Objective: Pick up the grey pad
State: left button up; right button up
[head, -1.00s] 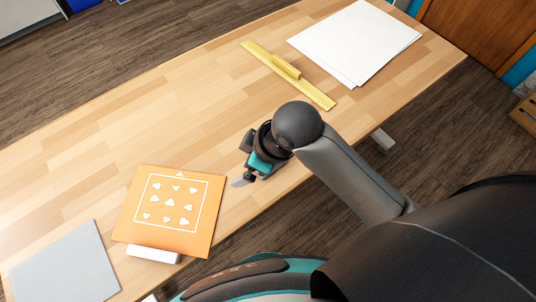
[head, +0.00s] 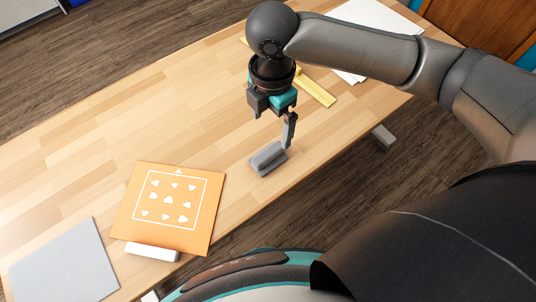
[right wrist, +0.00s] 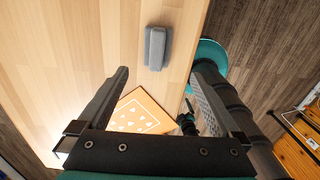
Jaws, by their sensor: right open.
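The grey pad (head: 267,158) is a small dark-grey block with a raised ridge along its top. It lies on the wooden table near the front edge, and it shows at the top middle of the right wrist view (right wrist: 157,47). My right gripper (head: 289,130) is open and empty above the table, just over and to the right of the pad in the head view. In the right wrist view its two fingers (right wrist: 163,72) are wide apart, with the pad ahead of them. A small dark shape (right wrist: 187,122) there may be my left gripper; its jaws are unclear.
An orange card (head: 144,205) with white shapes lies to the left, a white block (head: 152,252) at its front edge. A grey sheet (head: 65,265) lies farther left. A yellow ruler (head: 316,92) and white sheets (head: 375,15) are partly behind my right arm. The table around the pad is clear.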

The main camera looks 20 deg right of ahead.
aim_at(268, 152)
notch_tip(268, 152, down, 9)
jog(key=shift+b, duration=1.25)
jog(key=shift+w+a+f+b, duration=0.15)
jog(key=shift+f+b, duration=0.35)
jog(key=shift+f, duration=0.85)
jog(key=shift+w+a+f+b, duration=0.15)
jog(key=shift+f+b, duration=0.35)
jog(key=shift+f, duration=0.85)
jog(key=shift+s, duration=0.1)
jog(key=c, duration=1.3)
jog(key=shift+o, duration=0.2)
notch_tip(268, 152, up, 20)
jog(key=p, duration=0.5)
jog(key=shift+p, duration=0.4)
